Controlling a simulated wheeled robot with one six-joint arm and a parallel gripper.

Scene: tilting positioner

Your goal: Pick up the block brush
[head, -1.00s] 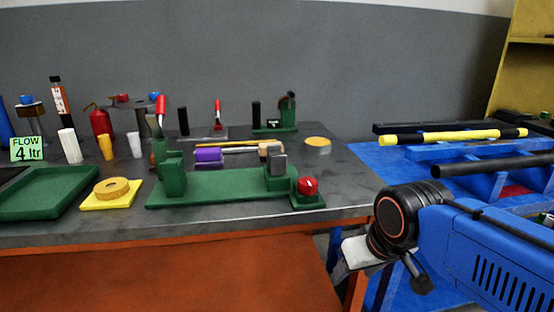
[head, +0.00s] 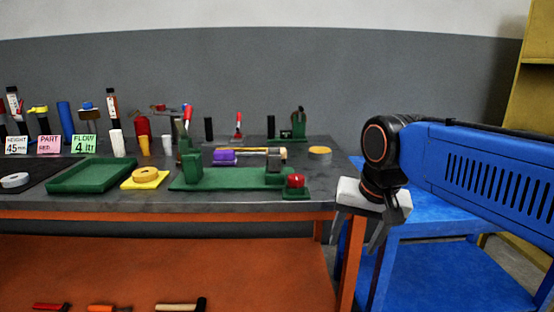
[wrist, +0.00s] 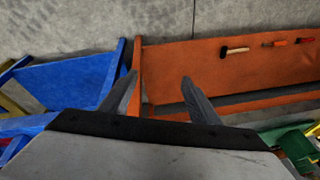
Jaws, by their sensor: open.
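I cannot single out the block brush with certainty. A purple block-shaped thing (head: 224,156) lies on the grey workbench behind the green positioner (head: 225,180), beside a long yellow-and-tan piece (head: 262,151); this may be the brush, but it is small and partly hidden. My gripper (head: 360,242) hangs fingers down off the right end of the bench, well apart from the purple thing. Its fingers are spread and empty, as the wrist view (wrist: 160,80) also shows.
A green tray (head: 93,187), a yellow plate with a tan ring (head: 145,178) and a red knob (head: 295,181) stand along the bench front. Tools, including a hammer (head: 180,306), lie on the orange lower shelf. A blue table (head: 430,212) stands to the right.

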